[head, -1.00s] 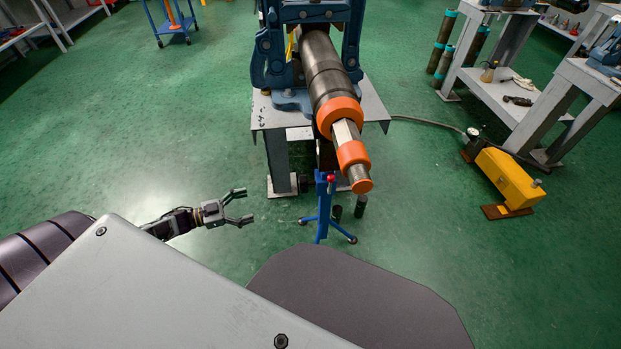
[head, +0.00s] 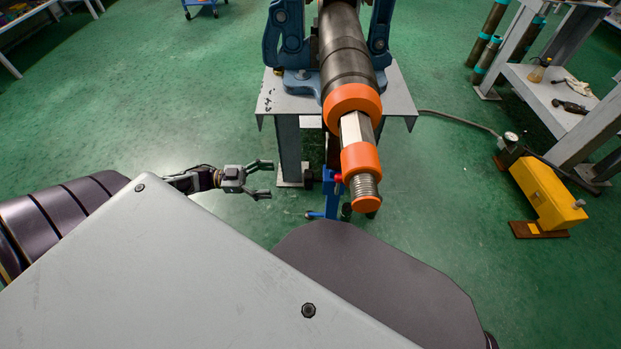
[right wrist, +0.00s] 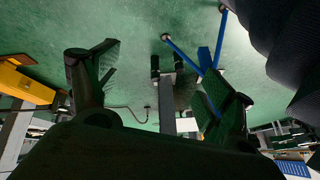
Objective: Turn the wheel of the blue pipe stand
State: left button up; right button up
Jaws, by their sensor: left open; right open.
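The blue pipe stand (head: 330,188) stands on the floor under the front end of the grey pipe (head: 343,50), mostly hidden by it. A small red knob (head: 338,178) shows at its top; I cannot make out the wheel clearly. My left gripper (head: 268,179) is open and empty, left of the stand and apart from it, fingers pointing right. In the right wrist view, my right gripper (right wrist: 155,85) is open with nothing between its fingertips. The stand's blue legs (right wrist: 185,55) show beyond it, partly behind the right-hand finger. My right gripper is not seen in the head view.
The pipe, with orange collars (head: 352,104), sits in a blue vise (head: 286,40) on a grey metal table (head: 400,95). A yellow pump (head: 545,195) with a hose lies on the floor at right. Green floor is clear on the left.

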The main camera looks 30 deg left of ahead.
aim_at(309, 180)
pick_arm(q)
jog(key=shift+b+x, duration=2.05)
jog(key=shift+x, duration=4.85)
pick_arm(e)
notch_tip(309, 180, down, 7)
jog(key=a+t+y, duration=0.1)
jog(key=shift+w+a+m, duration=0.15)
jog(key=shift+a+m, duration=0.05)
jog(key=shift+m, duration=0.1)
pick_arm(q)
jog(key=c, duration=1)
jog(key=shift+c, duration=0.2)
pick_arm(e)
jog(key=shift+r, duration=0.1)
pick_arm(q)
jog(key=shift+r+m, duration=0.1)
jog(key=shift+m, duration=0.2)
pick_arm(e)
jog(key=shift+d+r, duration=0.1)
jog(key=shift+r, duration=0.05)
